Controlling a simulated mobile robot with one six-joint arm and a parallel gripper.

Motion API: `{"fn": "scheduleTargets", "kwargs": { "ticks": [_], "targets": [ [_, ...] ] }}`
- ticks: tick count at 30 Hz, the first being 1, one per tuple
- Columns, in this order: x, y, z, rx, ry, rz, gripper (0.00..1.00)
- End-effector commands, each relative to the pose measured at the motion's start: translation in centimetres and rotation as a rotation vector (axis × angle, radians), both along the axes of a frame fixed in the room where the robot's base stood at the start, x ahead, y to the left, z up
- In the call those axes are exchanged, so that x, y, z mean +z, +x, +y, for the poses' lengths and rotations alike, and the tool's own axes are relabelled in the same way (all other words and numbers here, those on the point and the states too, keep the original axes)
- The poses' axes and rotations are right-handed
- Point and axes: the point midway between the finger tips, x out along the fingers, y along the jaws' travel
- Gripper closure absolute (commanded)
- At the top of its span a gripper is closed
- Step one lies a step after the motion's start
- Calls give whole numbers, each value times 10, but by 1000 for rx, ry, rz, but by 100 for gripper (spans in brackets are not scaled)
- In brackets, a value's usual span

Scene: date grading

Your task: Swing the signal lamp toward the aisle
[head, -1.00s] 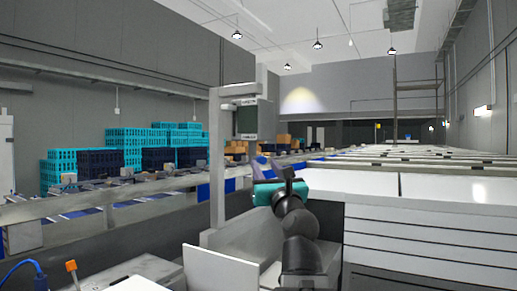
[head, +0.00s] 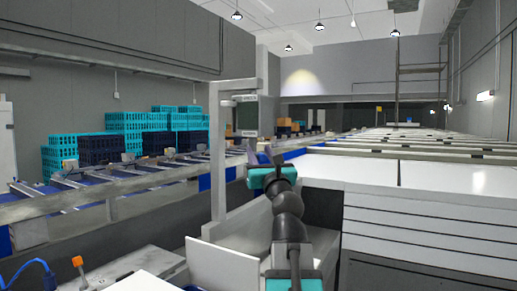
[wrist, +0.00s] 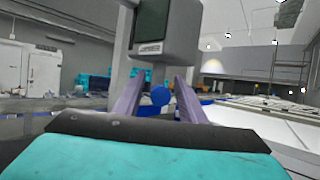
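No part is clearly recognisable as a signal lamp. A grey box with a dark face (head: 246,115) hangs from an arm on an upright grey post (head: 217,150); whether it is the lamp I cannot tell. The box looms large at the top of the wrist view (wrist: 165,28). My gripper (head: 262,154) is below it, apart from it. In the wrist view the two purple fingers of my gripper (wrist: 158,92) stand apart with a gap between them. A small round blue thing (wrist: 160,96) shows in that gap; its distance is unclear, and no grip on it is visible.
A long conveyor (head: 110,185) runs along the left, with teal and dark blue crates (head: 125,135) behind it. White-topped tables (head: 350,168) stretch away on the right. An orange-tipped piece (head: 77,262) stands at the lower left. A white panel (head: 222,262) stands low in front.

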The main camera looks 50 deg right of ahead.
Motion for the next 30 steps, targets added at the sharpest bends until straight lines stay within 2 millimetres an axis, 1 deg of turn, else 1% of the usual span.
{"fn": "scheduleTargets", "kwargs": {
  "ticks": [3, 7, 19, 20, 24, 26, 27, 30],
  "targets": [
    [5, 10, -6, 1, 0, 1, 63],
    [8, 15, -9, 0, 1, 1, 63],
    [8, 17, -11, -1, 0, 0, 63],
    [8, 17, -11, -1, 0, 0, 65],
    [8, 17, -11, -1, 0, 0, 88],
    [8, 17, -11, -1, 0, 0, 99],
    [8, 17, -11, -1, 0, 0, 100],
    [8, 17, -11, -1, 0, 0, 100]
  ]
}}
